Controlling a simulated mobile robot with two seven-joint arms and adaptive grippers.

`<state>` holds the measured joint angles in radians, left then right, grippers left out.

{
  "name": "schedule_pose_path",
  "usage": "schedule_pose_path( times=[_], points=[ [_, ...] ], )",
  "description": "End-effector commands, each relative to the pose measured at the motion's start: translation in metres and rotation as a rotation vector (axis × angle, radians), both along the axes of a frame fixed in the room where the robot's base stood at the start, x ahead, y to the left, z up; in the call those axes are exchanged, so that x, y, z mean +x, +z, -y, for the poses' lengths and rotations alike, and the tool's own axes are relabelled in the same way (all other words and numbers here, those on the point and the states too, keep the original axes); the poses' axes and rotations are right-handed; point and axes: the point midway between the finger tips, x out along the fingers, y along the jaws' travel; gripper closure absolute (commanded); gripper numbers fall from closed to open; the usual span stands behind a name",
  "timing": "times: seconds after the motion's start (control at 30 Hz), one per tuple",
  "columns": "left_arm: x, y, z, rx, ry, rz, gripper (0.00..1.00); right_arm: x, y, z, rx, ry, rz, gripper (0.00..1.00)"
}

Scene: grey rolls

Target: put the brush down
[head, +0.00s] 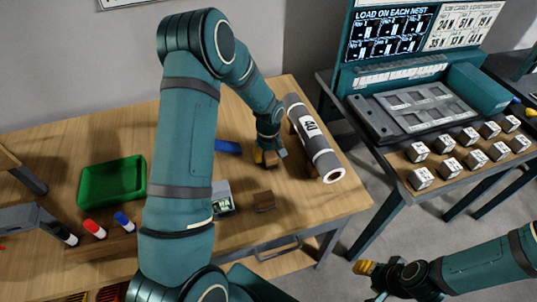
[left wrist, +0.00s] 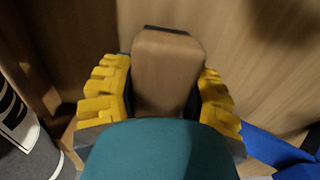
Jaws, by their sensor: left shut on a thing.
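The brush (left wrist: 167,75) shows in the left wrist view as a wooden block with dark edges, between the yellow fingers of my left gripper (left wrist: 165,100). The fingers are shut on it. In the head view my left gripper (head: 266,157) is low over the wooden table, just left of the grey roll; the brush is mostly hidden there. I cannot tell whether the brush touches the tabletop. My right gripper (head: 366,268) is at the lower right in the head view, away from the table; its finger gap is not clear.
The grey roll (head: 314,140) lies near the table's right side and shows in the left wrist view (left wrist: 18,130). A blue item (head: 228,147), a small brown block (head: 264,201), a green tray (head: 112,182) and markers (head: 94,229) are on the table (head: 310,205). Bare wood lies front right.

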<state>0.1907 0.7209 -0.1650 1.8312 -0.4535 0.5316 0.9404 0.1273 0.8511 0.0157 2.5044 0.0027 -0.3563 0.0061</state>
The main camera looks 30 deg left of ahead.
Motion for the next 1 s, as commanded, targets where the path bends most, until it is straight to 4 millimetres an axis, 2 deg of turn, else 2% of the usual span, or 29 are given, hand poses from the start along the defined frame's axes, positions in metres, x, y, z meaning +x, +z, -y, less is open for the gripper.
schedule_pose_path(
  times=[0.17,0.2,0.27,0.57,0.73,1.0],
  points=[
    [0.0,-0.007,0.0,0.001,-0.001,-0.001,0.8,-0.002,-0.006,0.0,0.0,0.002,-0.003,0.53],
    [0.0,-0.006,0.0,0.001,-0.001,-0.001,0.39,-0.002,-0.005,0.0,0.0,0.003,-0.004,0.53],
    [0.0,-0.006,0.0,0.001,-0.001,-0.001,0.21,-0.002,-0.005,0.0,0.0,0.003,-0.004,0.53],
    [0.0,-0.005,0.0,0.0,0.0,-0.001,0.21,-0.001,-0.004,0.0,0.0,0.002,-0.003,0.53],
    [-0.001,0.0,0.0,0.0,0.001,-0.001,0.21,0.0,0.004,0.0,0.0,0.0,0.001,0.53],
    [-0.001,0.055,0.002,0.0,0.0,0.004,0.21,0.003,0.011,0.001,-0.002,-0.006,0.006,0.53]
  ],
)
